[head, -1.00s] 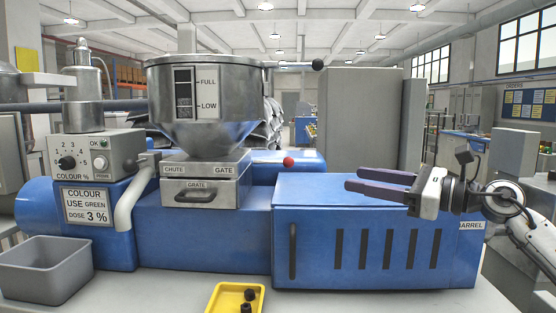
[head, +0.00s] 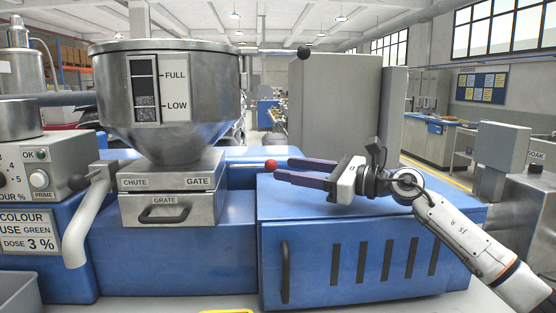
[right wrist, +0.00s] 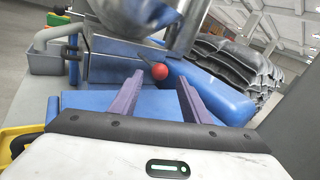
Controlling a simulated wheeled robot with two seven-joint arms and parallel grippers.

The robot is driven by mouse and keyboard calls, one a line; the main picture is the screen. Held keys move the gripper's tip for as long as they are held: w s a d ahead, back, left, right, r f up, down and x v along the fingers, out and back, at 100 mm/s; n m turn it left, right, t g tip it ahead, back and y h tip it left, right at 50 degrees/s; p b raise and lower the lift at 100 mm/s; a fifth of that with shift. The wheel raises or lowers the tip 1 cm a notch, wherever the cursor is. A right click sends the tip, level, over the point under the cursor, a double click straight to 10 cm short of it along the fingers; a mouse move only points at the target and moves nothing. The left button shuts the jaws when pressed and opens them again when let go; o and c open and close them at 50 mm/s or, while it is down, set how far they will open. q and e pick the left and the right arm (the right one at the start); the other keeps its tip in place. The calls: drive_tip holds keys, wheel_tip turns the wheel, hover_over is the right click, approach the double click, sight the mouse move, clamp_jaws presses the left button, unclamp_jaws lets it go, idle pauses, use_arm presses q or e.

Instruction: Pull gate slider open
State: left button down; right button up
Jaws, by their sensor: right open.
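The gate slider's red ball knob (head: 271,164) sticks out to the right of the hopper base, beside the plate marked GATE (head: 197,181). A thin rod joins the knob to the base in the right wrist view, where the knob (right wrist: 160,71) shows ahead, between the lines of the fingers. My right gripper (head: 281,169) is open, with its two purple fingers pointing left at the knob. In the right wrist view nothing is between the fingers (right wrist: 153,100); the knob looks beyond the tips. In the head view the tips look close to it; contact cannot be told. My left gripper is not in view.
The steel hopper (head: 165,100) stands above the gate. The blue machine cover (head: 360,240) lies below my right gripper. A grate drawer (head: 172,209) sits under the gate plate. A tall grey cabinet (head: 335,105) stands behind. A black ball (head: 304,52) is higher up.

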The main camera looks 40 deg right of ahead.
drive_tip(key=p+x, duration=0.1)
drive_tip(key=x, duration=0.2)
drive_tip(key=shift+w+r, duration=0.15)
drive_tip(key=shift+w, duration=0.05)
drive_tip(key=shift+w+a, duration=0.3)
drive_tip(key=shift+w, duration=0.1)
clamp_jaws()
drive_tip(key=shift+s+d+f+b, duration=0.4)
drive_tip(key=shift+d+b, duration=0.35)
drive_tip(key=shift+b, duration=0.15)
drive_tip(key=shift+s+d, duration=0.15)
drive_tip(key=shift+d, duration=0.1)
drive_tip(key=shift+r, duration=0.2)
unclamp_jaws()
drive_tip(key=shift+s+d, duration=0.1)
drive_tip(key=shift+d, duration=0.05)
